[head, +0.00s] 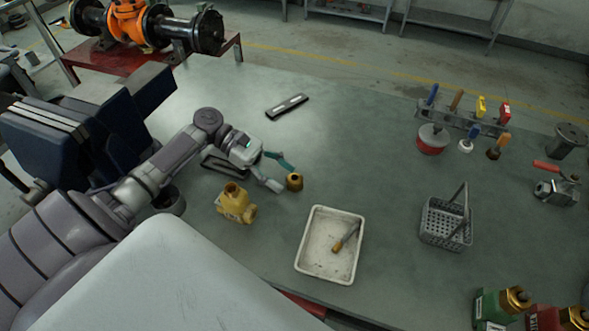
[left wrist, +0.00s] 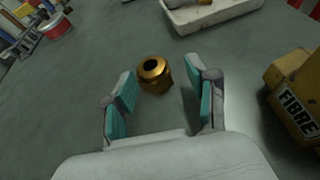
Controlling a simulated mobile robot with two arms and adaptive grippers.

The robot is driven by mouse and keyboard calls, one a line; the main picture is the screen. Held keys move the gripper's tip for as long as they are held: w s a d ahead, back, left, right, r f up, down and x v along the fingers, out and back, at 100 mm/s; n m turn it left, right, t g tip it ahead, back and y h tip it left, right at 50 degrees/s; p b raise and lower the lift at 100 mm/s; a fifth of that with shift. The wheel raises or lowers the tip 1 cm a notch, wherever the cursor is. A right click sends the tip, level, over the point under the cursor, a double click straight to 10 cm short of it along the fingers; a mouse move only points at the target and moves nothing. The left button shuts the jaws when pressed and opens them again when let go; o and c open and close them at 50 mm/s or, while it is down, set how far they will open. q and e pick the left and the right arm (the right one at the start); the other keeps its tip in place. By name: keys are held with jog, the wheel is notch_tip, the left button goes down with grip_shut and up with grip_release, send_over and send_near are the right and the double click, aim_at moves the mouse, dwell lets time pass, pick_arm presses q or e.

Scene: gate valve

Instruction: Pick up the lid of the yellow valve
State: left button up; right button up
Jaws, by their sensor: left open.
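The yellow valve (head: 236,206) stands on the table in the head view, with a brass-coloured part showing at its top. It also shows at the right edge of the left wrist view (left wrist: 292,98), with a "FIBRE" label. A brass lid-like piece (head: 295,182) with a hole in its top sits apart on the table, to the right of the valve. In the left wrist view the brass piece (left wrist: 154,76) lies just beyond the fingertips, roughly between their lines. My left gripper (head: 279,174) is open and empty, its fingers pointing at the brass piece. My right gripper is out of view.
A white tray (head: 310,258) holding a brush-like tool lies near the front edge. A grey basket (head: 433,226), a tool rack (head: 460,119) and green and red valves (head: 489,306) stand to the right. The table behind the brass piece is mostly clear.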

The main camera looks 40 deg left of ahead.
aim_at(289, 178)
pick_arm(q)
jog(key=x, duration=0.3)
jog(key=shift+w+d+r, duration=0.1)
jog(key=shift+w+d, duration=0.1)
jog(key=shift+d, duration=0.1)
jog(key=c, duration=1)
